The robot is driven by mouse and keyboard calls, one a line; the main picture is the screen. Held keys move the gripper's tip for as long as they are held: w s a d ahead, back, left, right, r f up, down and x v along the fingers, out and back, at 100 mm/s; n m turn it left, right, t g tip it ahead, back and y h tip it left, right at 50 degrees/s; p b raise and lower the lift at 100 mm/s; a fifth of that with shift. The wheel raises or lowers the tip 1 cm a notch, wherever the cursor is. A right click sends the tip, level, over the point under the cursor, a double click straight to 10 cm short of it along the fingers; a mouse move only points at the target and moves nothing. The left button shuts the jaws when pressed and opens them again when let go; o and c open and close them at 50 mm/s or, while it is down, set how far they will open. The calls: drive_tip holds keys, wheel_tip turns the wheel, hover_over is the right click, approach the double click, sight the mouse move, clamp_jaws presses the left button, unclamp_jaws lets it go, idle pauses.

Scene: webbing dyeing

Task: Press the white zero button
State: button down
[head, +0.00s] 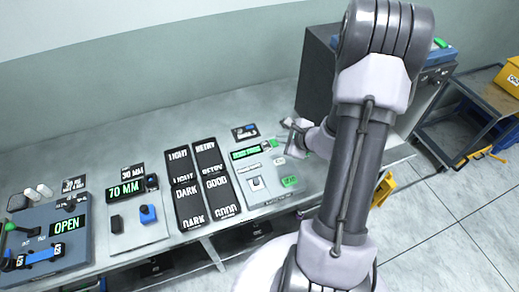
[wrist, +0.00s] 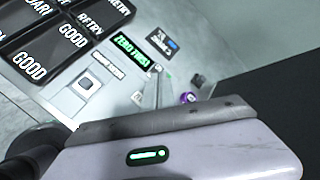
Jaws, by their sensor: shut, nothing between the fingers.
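The grey panel (head: 268,198) carries a lit green display reading "ZERO FIRST" (head: 246,153); the display also shows in the wrist view (wrist: 132,50). My gripper (head: 288,124) is shut and empty, near the panel's upper right. Its narrow fingers (wrist: 157,86) show beside the white button in the wrist view. Contact cannot be told.
Dark trays marked LIGHT, RETRY, DARK and GOOD (head: 188,190) lie left of the panel. A panel with a "70 MM" display (head: 125,190) stands further left. A dark cabinet (head: 317,75) stands behind my arm. The bench behind the trays is clear.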

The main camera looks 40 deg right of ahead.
sight(281, 163)
drive_tip(key=shift+s+d+f+m, duration=0.25)
drive_tip(key=shift+d+f+m, duration=0.05)
drive_tip(key=shift+d+f, duration=0.15)
drive_tip(key=shift+f, duration=0.1)
wheel_tip(281, 163, down, 8)
drive_tip(key=b, duration=0.5)
drive_tip(key=shift+a+f+b, duration=0.1)
drive_tip(key=shift+f+b, duration=0.05)
drive_tip(key=shift+b, duration=0.2)
drive_tip(key=shift+f, duration=0.15)
drive_tip(key=shift+f+b, duration=0.1)
drive_tip(key=shift+b, duration=0.3)
idle(1.0)
drive_tip(key=shift+f+b, duration=0.35)
drive_tip(key=shift+b, duration=0.25)
